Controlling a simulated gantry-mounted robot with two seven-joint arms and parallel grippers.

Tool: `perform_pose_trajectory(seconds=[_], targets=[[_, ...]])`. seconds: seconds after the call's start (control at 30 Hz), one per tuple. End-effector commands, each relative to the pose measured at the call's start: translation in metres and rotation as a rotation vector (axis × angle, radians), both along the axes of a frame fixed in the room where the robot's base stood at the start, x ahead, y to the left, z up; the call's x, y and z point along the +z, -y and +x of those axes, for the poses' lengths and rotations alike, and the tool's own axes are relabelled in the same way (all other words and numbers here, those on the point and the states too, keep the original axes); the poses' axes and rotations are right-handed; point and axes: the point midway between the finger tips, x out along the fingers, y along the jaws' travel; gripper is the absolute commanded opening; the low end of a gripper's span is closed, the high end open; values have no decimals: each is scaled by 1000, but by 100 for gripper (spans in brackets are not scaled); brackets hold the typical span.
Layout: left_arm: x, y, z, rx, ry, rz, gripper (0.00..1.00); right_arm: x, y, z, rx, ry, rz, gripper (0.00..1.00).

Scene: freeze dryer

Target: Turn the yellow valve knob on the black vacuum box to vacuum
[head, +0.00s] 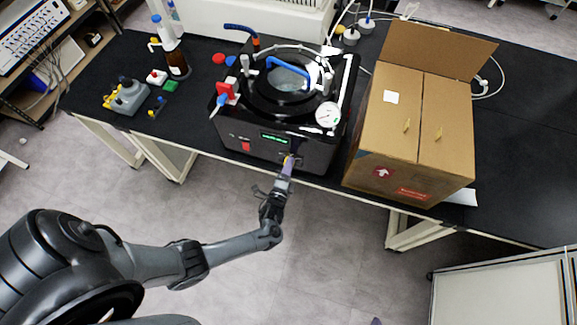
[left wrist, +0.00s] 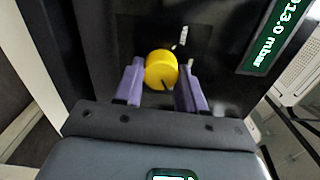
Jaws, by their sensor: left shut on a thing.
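The black vacuum box (head: 262,142) stands on the bench, with its front panel facing me and a green display on it. My left gripper (head: 286,168) is at the lower right of the panel. In the left wrist view its two purple fingers (left wrist: 160,84) are on either side of the knob, shut on it. My right gripper is not in view.
A cardboard box (head: 415,130) stands close to the right of the vacuum box. Bottles (head: 177,62) and a grey device (head: 126,97) are at the left of the black bench (head: 100,65). The floor in front of the bench is clear.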

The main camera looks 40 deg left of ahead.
Motion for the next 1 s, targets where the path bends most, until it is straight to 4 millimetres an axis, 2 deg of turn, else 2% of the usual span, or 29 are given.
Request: perform_pose_trajectory(seconds=[0.4,0.43,0.57,0.6,0.87,1.0], targets=[[1,0,0,0,-2,9,9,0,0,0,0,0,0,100],[1,0,0,0,-2,9,43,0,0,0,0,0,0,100],[1,0,0,0,-2,9,63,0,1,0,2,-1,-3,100],[0,0,0,0,-2,8,65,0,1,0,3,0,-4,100],[0,0,0,0,-3,7,65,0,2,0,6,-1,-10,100],[0,3,-7,0,-3,7,65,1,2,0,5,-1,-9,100]])
